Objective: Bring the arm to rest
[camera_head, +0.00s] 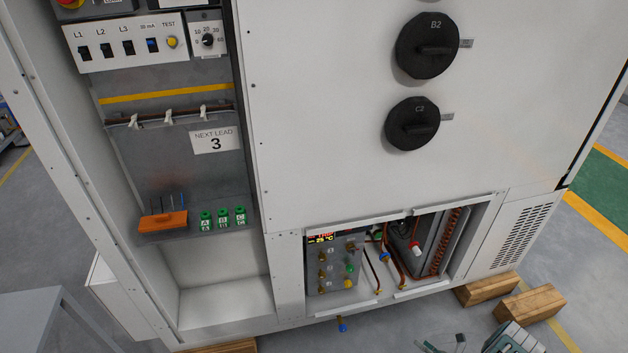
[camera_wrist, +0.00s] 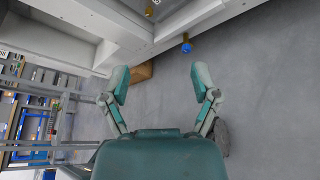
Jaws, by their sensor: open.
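My gripper (camera_wrist: 160,82) is open in the wrist view, its two teal-tipped fingers spread wide apart. Nothing is between them, only grey floor beyond. In the head view, parts of my gripper (camera_head: 442,343) show at the bottom edge, cut off by the frame, low in front of the cabinet. The rest of my arm is mostly out of view, so its full pose cannot be told.
A white cabinet (camera_head: 330,120) fills the head view, with an open lower bay (camera_head: 468,218). A blue-tipped fitting (camera_head: 342,326) hangs below it and shows in the wrist view (camera_wrist: 186,46). Wooden blocks (camera_head: 530,303) lie underneath. Floor (camera_wrist: 265,95) at right is clear.

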